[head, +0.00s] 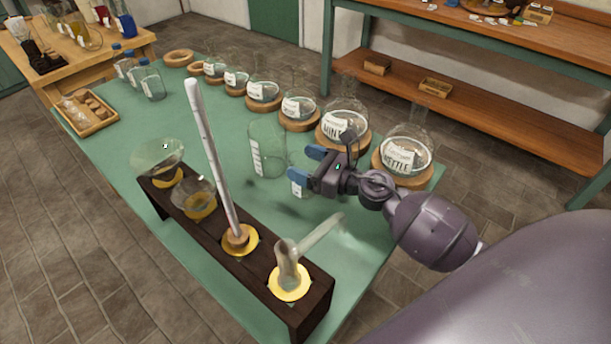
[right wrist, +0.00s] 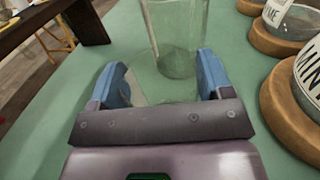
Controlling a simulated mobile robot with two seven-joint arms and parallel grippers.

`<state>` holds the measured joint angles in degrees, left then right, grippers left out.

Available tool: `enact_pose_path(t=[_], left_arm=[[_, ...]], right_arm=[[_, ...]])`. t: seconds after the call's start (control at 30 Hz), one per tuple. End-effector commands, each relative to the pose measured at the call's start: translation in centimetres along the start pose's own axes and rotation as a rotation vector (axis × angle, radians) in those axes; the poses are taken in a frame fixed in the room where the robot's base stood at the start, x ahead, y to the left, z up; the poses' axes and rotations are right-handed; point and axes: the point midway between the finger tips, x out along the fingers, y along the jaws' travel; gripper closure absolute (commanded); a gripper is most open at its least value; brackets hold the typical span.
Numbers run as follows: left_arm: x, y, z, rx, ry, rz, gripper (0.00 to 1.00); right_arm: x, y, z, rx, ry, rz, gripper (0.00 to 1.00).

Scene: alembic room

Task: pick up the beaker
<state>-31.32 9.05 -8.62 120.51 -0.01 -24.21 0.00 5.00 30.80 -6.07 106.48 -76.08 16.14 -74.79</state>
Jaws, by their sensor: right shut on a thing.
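A small clear glass beaker (head: 298,187) with white markings is between the blue fingertips of my right gripper (head: 309,164). In the right wrist view, a faint clear glass wall (right wrist: 150,88) shows between the two fingers, and the gripper is shut on it. The glass is so transparent that its outline is hard to make out. A taller clear beaker (head: 267,148) with white markings stands on the green table just beyond the gripper; it also shows in the right wrist view (right wrist: 177,30). My left gripper is not in view.
A dark wooden rack (head: 315,300) with funnels and a tall white rod stands along the near left edge. Labelled round flasks (head: 408,150) on cork rings line the right edge. A wooden tray (head: 85,111) is at the far left.

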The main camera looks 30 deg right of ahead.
Motion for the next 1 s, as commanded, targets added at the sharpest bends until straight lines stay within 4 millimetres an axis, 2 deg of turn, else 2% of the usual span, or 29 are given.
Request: enact_pose_path(t=[0.23, 0.37, 0.47, 0.7, 1.0], left_arm=[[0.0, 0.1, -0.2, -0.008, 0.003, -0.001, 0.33], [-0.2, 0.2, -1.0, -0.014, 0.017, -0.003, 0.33], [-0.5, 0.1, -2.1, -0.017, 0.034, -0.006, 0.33], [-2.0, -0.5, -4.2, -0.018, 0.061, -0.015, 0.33], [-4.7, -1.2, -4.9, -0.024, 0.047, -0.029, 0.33]], right_arm=[[0.0, 0.0, 0.2, -0.001, -0.001, 0.000, 0.52], [0.0, 0.0, 1.2, -0.003, -0.004, 0.001, 0.52], [0.0, -0.1, 2.8, -0.009, -0.007, 0.001, 0.52], [0.0, -0.2, 8.1, -0.012, -0.011, 0.002, 0.52], [0.0, -0.2, 13.7, -0.007, -0.007, 0.002, 0.52]])
